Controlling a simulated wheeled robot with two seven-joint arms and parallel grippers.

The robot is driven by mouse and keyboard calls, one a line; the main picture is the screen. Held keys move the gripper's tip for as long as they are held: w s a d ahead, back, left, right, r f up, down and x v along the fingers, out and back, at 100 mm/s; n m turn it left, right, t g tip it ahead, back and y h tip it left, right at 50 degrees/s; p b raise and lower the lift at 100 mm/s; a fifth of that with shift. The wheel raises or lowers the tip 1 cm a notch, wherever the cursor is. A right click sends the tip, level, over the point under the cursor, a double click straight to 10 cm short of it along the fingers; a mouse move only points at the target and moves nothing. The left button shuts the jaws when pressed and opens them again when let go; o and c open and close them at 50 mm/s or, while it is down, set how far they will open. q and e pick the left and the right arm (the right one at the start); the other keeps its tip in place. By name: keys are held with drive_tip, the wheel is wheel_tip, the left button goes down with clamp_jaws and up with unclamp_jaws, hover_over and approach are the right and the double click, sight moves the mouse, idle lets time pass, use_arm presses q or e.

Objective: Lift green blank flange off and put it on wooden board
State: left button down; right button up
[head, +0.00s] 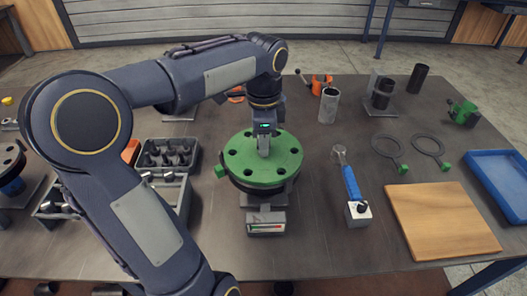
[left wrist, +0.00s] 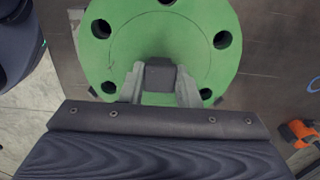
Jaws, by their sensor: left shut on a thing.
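The green blank flange (head: 288,158) is a round disc with bolt holes and a small green tab at its left edge. It lies level over the dark pipe flange and stand (head: 266,200) at mid-table; I see no clear gap between them. My left gripper (head: 264,150) points down at its centre. In the left wrist view, the gripper (left wrist: 160,82) is shut on the dark block-shaped handle in the middle of the green flange (left wrist: 165,22). The wooden board (head: 445,222) lies bare at the right front of the table. My right gripper does not show.
A blue tray (head: 500,180) lies right of the board. Two dark rings with green tabs (head: 388,150) lie behind it. A grey cylinder (head: 329,104) stands behind. A bin of metal parts (head: 165,155) is at left.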

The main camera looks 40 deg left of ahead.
use_arm(q)
drive_tip(key=shift+r, duration=0.15)
drive_tip(key=shift+w+r, duration=0.1)
drive_tip(key=shift+r, duration=0.4)
wheel_tip(320, 180, up, 2)
drive_tip(key=shift+r+p, duration=0.1)
drive_tip(key=shift+p, duration=0.2)
drive_tip(key=s+d+r, duration=0.9)
drive_tip(key=s+d, duration=0.1)
drive_tip(key=shift+r, duration=0.3)
